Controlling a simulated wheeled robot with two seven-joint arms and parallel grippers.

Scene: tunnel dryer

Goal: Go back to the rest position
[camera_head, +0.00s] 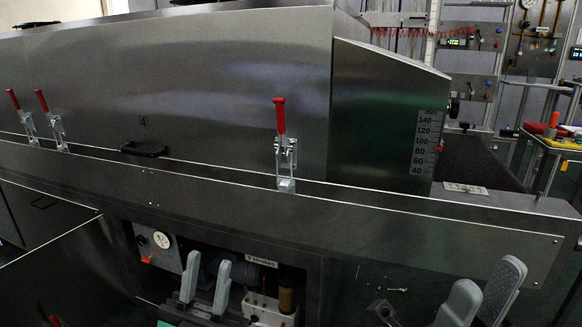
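My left gripper (208,268) shows its two light grey fingers at the bottom, left of centre. The fingers point up and stand apart with nothing between them, in front of an open lower bay of the dryer. My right gripper (488,277) shows its two grey fingers at the bottom right. They are also apart and empty, in front of the dryer's lower front panel. The steel tunnel dryer (200,80) fills most of the view. Both arms behind the fingers are mostly cut off by the bottom edge.
Red-handled toggle clamps stand upright along the dryer's ledge, one near the middle (283,145). A black handle (145,149) marks the hood. The lower bay holds a gauge (161,240) and a brown cylinder (287,295). A dark conveyor belt (480,160) leaves at right.

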